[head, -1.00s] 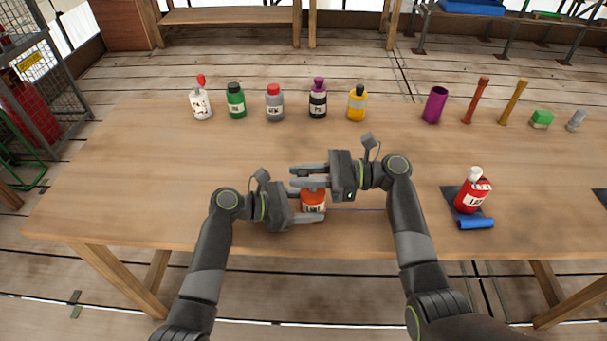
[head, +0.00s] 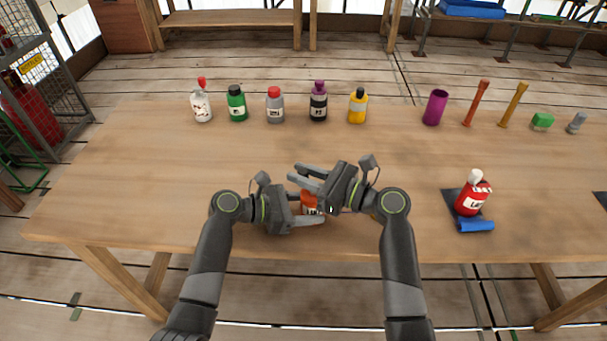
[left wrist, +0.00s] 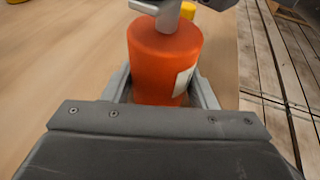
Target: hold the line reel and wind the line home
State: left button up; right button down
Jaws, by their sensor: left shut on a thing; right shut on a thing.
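The orange line reel (head: 308,203), a cylinder with a white label, stands upright near the table's front edge. My left gripper (head: 311,208) is shut around its body from the left. The reel's orange top and side fill the middle of the left wrist view (left wrist: 163,60), between the two fingers. My right gripper (head: 300,177) is over the reel's top, its fingers pointing left, and hides part of it. A light grey piece (left wrist: 168,14) stands on the reel's top; what the right jaws grip is hidden in the head view.
A red bottle (head: 471,196) stands on a dark mat (head: 450,197) at the right, with a blue cylinder (head: 476,225) in front. Several bottles, a purple cup (head: 435,108), sticks and a green block (head: 541,121) line the back.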

jog(key=shift+t, duration=0.3)
jog(key=c, duration=1.3)
grip_release()
jog(key=shift+w, duration=0.1)
jog(key=v, duration=1.2)
jog(key=shift+r, duration=0.2)
